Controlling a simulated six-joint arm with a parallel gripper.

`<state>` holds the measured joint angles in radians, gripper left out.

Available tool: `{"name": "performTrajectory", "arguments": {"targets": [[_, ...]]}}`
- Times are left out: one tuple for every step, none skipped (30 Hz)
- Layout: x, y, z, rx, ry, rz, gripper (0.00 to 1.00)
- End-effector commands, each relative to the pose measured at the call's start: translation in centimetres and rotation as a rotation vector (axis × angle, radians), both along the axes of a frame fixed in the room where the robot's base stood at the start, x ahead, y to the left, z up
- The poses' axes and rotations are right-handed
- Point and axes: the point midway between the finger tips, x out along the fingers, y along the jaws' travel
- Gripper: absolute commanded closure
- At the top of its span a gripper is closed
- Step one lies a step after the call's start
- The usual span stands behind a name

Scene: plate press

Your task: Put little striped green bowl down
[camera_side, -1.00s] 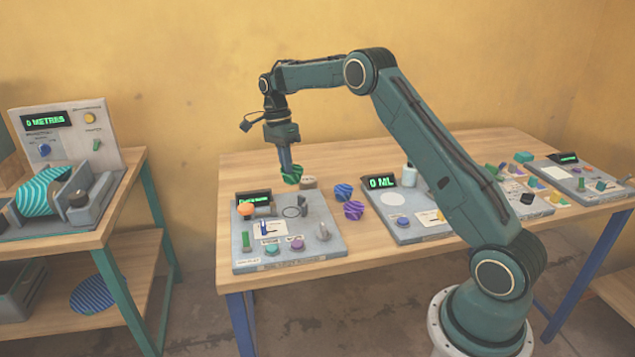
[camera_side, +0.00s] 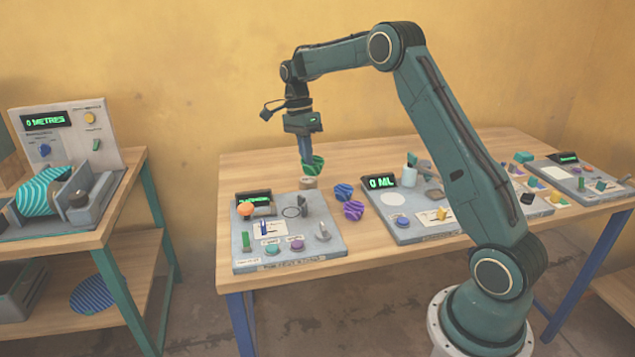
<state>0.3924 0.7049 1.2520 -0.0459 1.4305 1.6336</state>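The little striped green bowl (camera_side: 313,166) is at the lower end of my gripper (camera_side: 310,157). My gripper is pointing down and looks shut on the bowl, though the fingertips are small in this view. The bowl is tilted and shows just above and behind a small light-brown block (camera_side: 308,183) on the wooden table. I cannot tell whether the bowl touches the block. Two small striped purple-blue bowls (camera_side: 353,210) and (camera_side: 343,192) lie on the table to the right.
A grey panel (camera_side: 320,250) with an orange ball (camera_side: 245,209), buttons and a display stands at the left of the table (camera_side: 270,160). Another grey panel reading 0 ML (camera_side: 381,182), with a white bottle (camera_side: 409,178), stands to the right. The table's back left is clear.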

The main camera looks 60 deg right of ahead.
Motion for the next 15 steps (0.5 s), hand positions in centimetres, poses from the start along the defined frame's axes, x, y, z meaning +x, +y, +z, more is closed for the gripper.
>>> {"name": "performTrajectory", "arguments": {"targets": [[-1.1,-0.2,0.7,0.000,0.001,-0.004,1.00],[-1.8,-0.4,1.0,0.000,0.000,-0.006,1.00],[-2.6,-0.6,1.4,0.000,0.001,-0.009,1.00],[-3.3,-0.7,1.6,0.000,0.002,-0.011,1.00],[-4.0,-0.8,1.9,0.001,0.003,-0.011,1.00],[-4.9,-0.9,2.3,0.000,0.004,-0.014,1.00],[-5.6,-1.0,2.5,0.000,0.005,-0.016,1.00],[-6.3,-1.1,2.8,0.000,0.006,-0.017,1.00],[-7.2,-1.1,3.1,0.001,0.009,-0.020,1.00],[-7.9,-1.1,3.3,0.001,0.010,-0.021,1.00],[-8.6,-1.2,3.5,-0.001,0.010,-0.023,1.00],[-9.5,-1.2,3.7,0.000,0.011,-0.024,1.00],[-10.1,-1.3,3.9,-0.001,0.012,-0.026,1.00],[-10.8,-1.2,4.1,-0.001,0.015,-0.027,1.00],[-11.5,-1.2,4.3,0.000,0.016,-0.026,1.00]]}}
